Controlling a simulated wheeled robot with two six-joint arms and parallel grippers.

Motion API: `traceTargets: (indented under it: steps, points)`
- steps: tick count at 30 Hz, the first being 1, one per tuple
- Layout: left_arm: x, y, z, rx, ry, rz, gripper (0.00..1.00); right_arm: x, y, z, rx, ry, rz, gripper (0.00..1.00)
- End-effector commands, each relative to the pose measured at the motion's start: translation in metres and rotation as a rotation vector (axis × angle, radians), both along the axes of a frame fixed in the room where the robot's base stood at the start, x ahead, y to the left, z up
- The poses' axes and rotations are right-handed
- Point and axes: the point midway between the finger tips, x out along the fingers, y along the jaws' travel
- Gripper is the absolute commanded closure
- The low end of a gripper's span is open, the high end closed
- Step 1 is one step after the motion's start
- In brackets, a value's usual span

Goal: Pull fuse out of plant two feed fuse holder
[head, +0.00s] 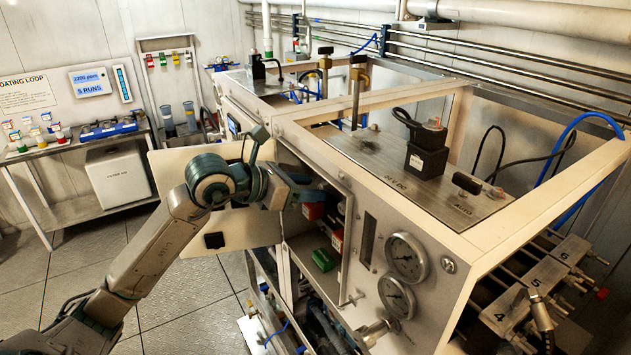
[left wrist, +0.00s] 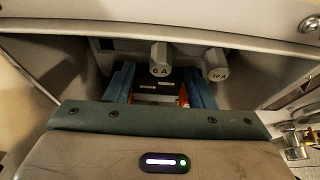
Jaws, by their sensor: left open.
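My left gripper (head: 312,190) reaches into an open compartment in the machine's front, its tips partly hidden. In the left wrist view its two blue fingers (left wrist: 161,90) are spread, with no object clearly held. A grey hexagonal cap marked 6 A (left wrist: 160,58) is just beyond the gap between the fingers. A second grey cap marked 10 A (left wrist: 215,63) is to its right, beyond the right finger. Small labels and red-orange parts show dimly between the fingers. I cannot tell which holder is the plant two feed one. My right gripper is not in view.
The compartment's open door (head: 212,240) stands to the left behind my arm. A green block (head: 324,260) lies low in the compartment. Pressure gauges (head: 405,256) are on the panel to the right. A side table (head: 75,145) stands far left; floor between is clear.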

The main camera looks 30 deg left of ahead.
Motion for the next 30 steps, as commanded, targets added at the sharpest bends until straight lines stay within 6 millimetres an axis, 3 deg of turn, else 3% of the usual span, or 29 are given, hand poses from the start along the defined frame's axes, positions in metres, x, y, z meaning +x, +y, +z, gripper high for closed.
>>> traceTargets:
  steps: [9, 20, 28, 29, 30]
  points:
    - [0.014, -0.009, -0.006, -0.001, 0.002, -0.001, 0.51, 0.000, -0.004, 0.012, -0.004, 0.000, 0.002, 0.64]
    - [0.016, -0.010, -0.008, 0.001, 0.002, -0.001, 0.51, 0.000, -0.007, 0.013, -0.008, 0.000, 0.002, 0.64]
    - [0.016, -0.010, -0.008, 0.001, 0.002, -0.001, 0.99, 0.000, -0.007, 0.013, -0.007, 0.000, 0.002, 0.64]
    - [0.016, -0.010, -0.008, 0.001, 0.002, -0.001, 0.99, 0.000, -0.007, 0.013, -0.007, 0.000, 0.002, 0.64]
    - [0.016, -0.010, -0.008, 0.001, 0.002, -0.001, 0.85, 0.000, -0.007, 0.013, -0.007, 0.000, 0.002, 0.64]
